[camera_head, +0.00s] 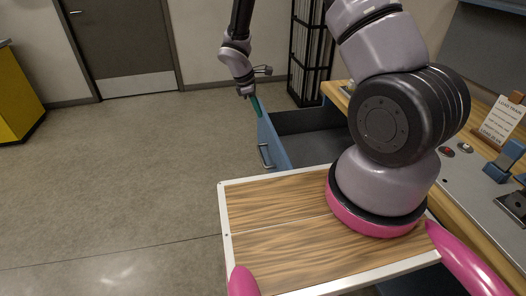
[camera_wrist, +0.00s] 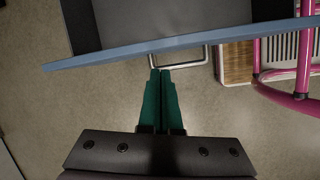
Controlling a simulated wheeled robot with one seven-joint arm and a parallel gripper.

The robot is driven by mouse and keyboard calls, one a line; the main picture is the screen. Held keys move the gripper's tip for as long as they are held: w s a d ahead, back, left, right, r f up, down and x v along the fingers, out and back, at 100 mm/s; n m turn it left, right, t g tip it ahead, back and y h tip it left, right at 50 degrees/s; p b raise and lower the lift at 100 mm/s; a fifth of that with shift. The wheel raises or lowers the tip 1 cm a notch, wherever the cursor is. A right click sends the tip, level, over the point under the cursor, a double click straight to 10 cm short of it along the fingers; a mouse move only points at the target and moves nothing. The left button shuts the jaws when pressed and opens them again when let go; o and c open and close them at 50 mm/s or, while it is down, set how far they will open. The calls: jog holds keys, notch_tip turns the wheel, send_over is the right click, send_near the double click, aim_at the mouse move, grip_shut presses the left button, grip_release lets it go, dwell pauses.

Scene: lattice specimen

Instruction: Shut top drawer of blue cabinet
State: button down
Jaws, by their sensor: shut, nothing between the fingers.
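The blue cabinet's drawer (camera_head: 276,146) stands pulled out in the head view, its blue front facing left and its dark inside showing. A metal bar handle (camera_head: 265,156) is on the front. My arm hides part of the cabinet and the back of the drawer. My gripper (camera_head: 256,105) is at the far end of the drawer front, fingers pointing down. In the wrist view the green fingers (camera_wrist: 160,75) are shut together and empty, just outside the blue drawer front (camera_wrist: 180,43). Their tips are close to the handle (camera_wrist: 170,66); I cannot tell whether they touch.
A wooden workbench (camera_head: 455,190) with a sign (camera_head: 502,119) and devices runs along the right. A black lattice rack (camera_head: 310,50) stands behind the drawer. A yellow cabinet (camera_head: 18,95) is at the far left, near a grey door (camera_head: 125,40). The floor left of the drawer is clear.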

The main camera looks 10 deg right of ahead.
notch_tip(320, 180, down, 19)
jog(key=s+d+n, duration=0.1)
jog(key=d+n, duration=0.1)
jog(key=n, duration=0.1)
jog(key=shift+h, duration=0.3)
jog(key=shift+s+d+r, duration=0.1)
jog(key=d, duration=2.8)
jog(key=shift+d, duration=0.2)
jog(key=shift+r, duration=0.1)
